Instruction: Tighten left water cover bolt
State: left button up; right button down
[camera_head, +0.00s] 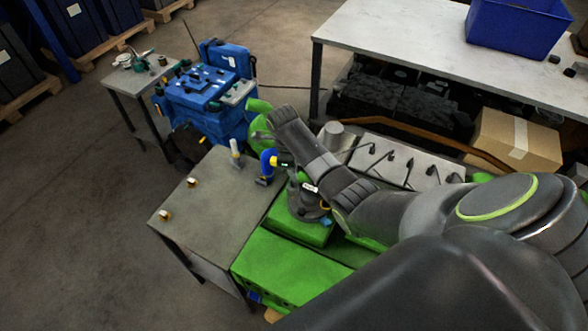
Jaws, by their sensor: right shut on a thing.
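My right arm reaches in from the right over a green engine (290,265). My right gripper (260,139) is at the arm's far end, shut, by the top of a blue and yellow power tool (267,162). The tool has a black nose with a small green patch, pointing right. The exact grip is too small to make out. A dark round part (308,207) with a white label stands on the green engine, right of the tool. I cannot make out the left water cover or its bolt. My left gripper is not in view.
A grey table (205,215) with two small brass-coloured parts and an upright white and blue item (235,150) adjoins the green engine. A blue machine (205,95) stands behind. A panel (405,165) carries several dark rods. A white bench (430,45) holds a blue bin (515,30).

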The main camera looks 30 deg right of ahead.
jog(key=shift+r, duration=0.8)
jog(key=shift+n+t, duration=0.3)
jog(key=shift+n, duration=1.9)
jog(key=n, duration=0.4)
jog(key=shift+t, duration=0.3)
jog(key=n, duration=0.4)
jog(key=shift+t, duration=0.3)
jog(key=n, duration=0.4)
jog(key=shift+w+t, duration=0.1)
jog(key=shift+t, duration=0.2)
jog(key=n, duration=0.4)
jog(key=shift+n+y, duration=0.3)
jog(key=n, duration=0.3)
jog(key=shift+n+t+y, duration=0.3)
jog(key=shift+n, duration=0.1)
jog(key=n, duration=0.4)
jog(key=shift+n+y, duration=0.3)
jog(key=shift+w+a+n+y, duration=0.1)
jog(key=shift+n+y, duration=0.2)
jog(key=shift+n, duration=1.6)
